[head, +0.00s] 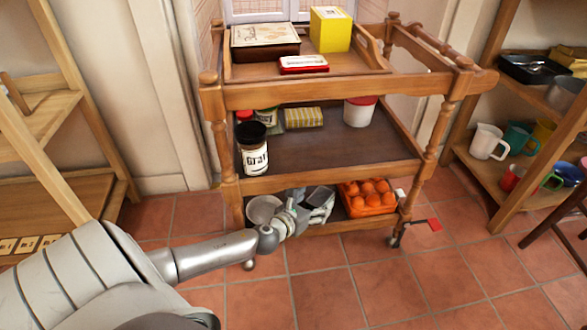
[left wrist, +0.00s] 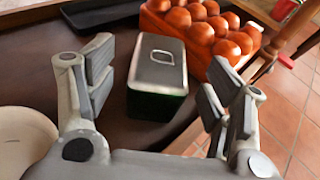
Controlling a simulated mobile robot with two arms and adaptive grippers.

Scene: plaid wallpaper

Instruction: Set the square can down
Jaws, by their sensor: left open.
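The square can (left wrist: 158,72), dark green with a grey lid and a small handle, stands upright on the dark bottom shelf (left wrist: 112,55) of the wooden trolley. My left gripper (left wrist: 158,84) is open, with one finger on each side of the can. Gaps show between the can and both fingers in the left wrist view. In the head view my left gripper (head: 307,209) reaches into the bottom shelf, and the can (head: 319,196) is partly hidden by it. My right gripper is not in view.
An orange tray of round orange items (head: 367,196) sits right of the can, close by. A pale bowl (head: 264,209) is on its left. The middle shelf (head: 330,145) above limits the height, holding a labelled jar (head: 253,150) and a white tub (head: 359,112).

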